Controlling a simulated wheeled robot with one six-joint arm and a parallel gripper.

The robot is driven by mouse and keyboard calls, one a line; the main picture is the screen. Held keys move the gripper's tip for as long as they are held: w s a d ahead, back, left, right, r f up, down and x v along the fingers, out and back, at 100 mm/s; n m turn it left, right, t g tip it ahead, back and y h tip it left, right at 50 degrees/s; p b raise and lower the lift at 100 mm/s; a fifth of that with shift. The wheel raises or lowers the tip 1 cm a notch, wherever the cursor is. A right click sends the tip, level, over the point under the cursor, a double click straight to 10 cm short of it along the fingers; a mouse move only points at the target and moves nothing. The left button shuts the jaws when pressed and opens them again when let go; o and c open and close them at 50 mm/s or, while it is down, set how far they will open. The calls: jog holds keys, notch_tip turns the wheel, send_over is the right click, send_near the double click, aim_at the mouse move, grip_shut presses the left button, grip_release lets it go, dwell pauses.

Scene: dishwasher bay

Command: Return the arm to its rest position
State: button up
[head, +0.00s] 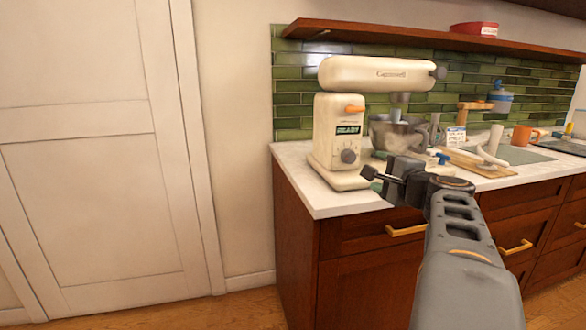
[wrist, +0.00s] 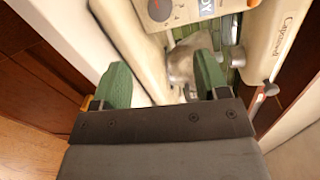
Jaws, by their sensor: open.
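My arm reaches up from the lower right in the head view. Its gripper (head: 372,179) is in front of the cream stand mixer (head: 330,140), near the counter's front edge. In the wrist view my gripper (wrist: 162,80) has its two green fingers spread wide, with nothing held between them. The mixer base (wrist: 135,35) and the metal bowl (wrist: 182,65) show beyond the fingers, tilted in that view. My arm hides part of the counter and drawers.
The white counter (head: 300,168) stands over brown cabinets (head: 300,245). A cutting board (head: 468,163), an orange mug (head: 522,136) and a shelf (head: 400,36) with a red bowl (head: 475,28) are on the right. A white door (head: 90,150) is left, with free floor before the cabinets.

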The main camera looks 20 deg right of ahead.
jog(key=a+n+g+y+p, duration=0.6)
jog(key=a+n+p, duration=0.4)
jog(key=a+p, duration=0.65)
jog(key=s+a+r+n+g+h+p, duration=0.1)
jog(key=s+a+n+g+h+p, duration=0.3)
jog(key=s+a+n+g+p, duration=0.3)
jog(key=s+a+n+p, duration=0.2)
jog(key=s+n+p, duration=0.2)
jog(key=p, duration=0.1)
jog(key=shift+s+a, duration=0.2)
